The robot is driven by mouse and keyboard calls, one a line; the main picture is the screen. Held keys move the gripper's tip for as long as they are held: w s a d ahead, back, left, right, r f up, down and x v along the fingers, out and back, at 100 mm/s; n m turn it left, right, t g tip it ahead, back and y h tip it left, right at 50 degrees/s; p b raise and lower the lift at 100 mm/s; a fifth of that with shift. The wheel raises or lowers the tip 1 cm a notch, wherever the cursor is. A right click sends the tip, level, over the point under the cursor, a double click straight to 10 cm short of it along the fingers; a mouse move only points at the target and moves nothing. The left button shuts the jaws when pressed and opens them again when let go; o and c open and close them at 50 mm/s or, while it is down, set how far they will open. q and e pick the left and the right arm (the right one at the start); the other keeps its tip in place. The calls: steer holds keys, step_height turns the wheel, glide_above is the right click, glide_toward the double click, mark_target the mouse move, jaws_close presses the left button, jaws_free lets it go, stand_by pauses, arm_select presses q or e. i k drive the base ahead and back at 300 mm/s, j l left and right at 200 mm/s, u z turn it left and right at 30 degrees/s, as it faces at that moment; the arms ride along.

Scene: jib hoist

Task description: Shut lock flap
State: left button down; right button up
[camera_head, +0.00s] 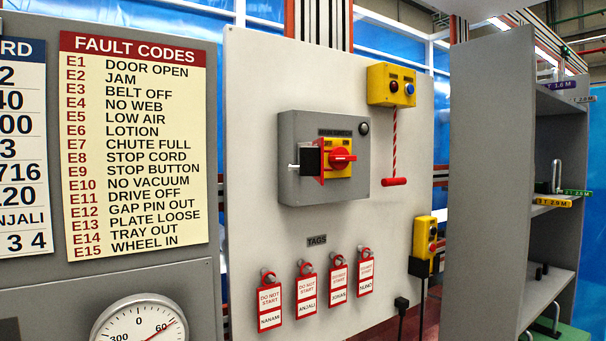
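The grey main switch box (324,158) is mounted on the pale upright panel. It has a yellow plate (340,144) with a red rotary handle (342,158) lying roughly level. At the plate's left edge a red-edged part (321,162), which looks like the lock flap, stands out from the box, so it appears open. A dark block (309,161) with a short light pin (294,167) is beside it on the left. The flap's hinge and inner face are not clear. Neither of my grippers is in view.
Several red "Do not start" tags (307,290) hang on hooks below. A yellow button box (391,85) with a red pull cord (394,150) is at upper right. A grey shelf unit (490,180) stands at right. A dial gauge (140,322) is at lower left.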

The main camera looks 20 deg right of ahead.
mark_target(312, 158)
steer(key=k+j+z, duration=0.1)
steer(key=j+z, duration=0.3)
steer(key=k+j+z, duration=0.2)
steer(key=j+z, duration=0.2)
steer(key=k+j+z, duration=0.2)
steer(key=z, duration=0.2)
steer(key=k+l+z, duration=0.1)
steer(key=k+z, duration=0.3)
steer(key=k+l+z, duration=0.2)
steer(key=k+z, duration=0.15)
